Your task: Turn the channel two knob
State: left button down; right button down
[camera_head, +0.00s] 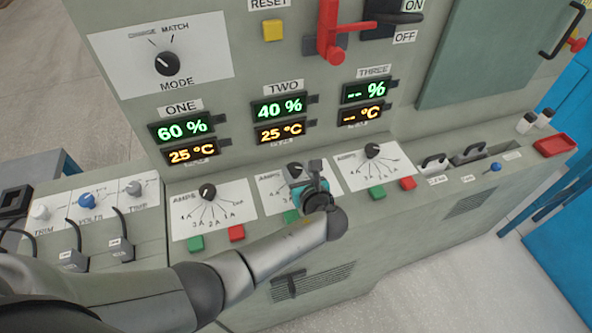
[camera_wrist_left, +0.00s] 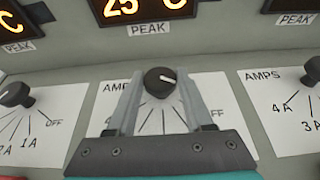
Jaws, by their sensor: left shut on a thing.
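The channel two knob (camera_wrist_left: 160,80) is a black round dial with a white pointer line, on a white AMPS plate (camera_wrist_left: 95,112) below the 25 °C display. My left gripper (camera_wrist_left: 160,88) is shut on the knob, one finger on each side. In the head view my left gripper (camera_head: 300,172) reaches over the channel two plate (camera_head: 268,182) and mostly hides the knob. The TWO displays (camera_head: 280,107) above read 40 % and 25 °C. My right gripper is not in view.
The channel one knob (camera_head: 207,191) and channel three knob (camera_head: 372,150) stand on either side. Green (camera_head: 196,243) and red (camera_head: 236,232) buttons sit below the plates. A red lever (camera_head: 331,40) and the MODE knob (camera_head: 167,63) are on the upright panel.

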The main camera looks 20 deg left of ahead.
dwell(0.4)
pick_arm(q)
jog(key=shift+c, duration=1.5)
grip_release()
jog(key=shift+s, duration=0.1)
jog(key=p+v, duration=0.3)
jog(key=v, duration=1.2)
jog(key=shift+d, duration=0.25)
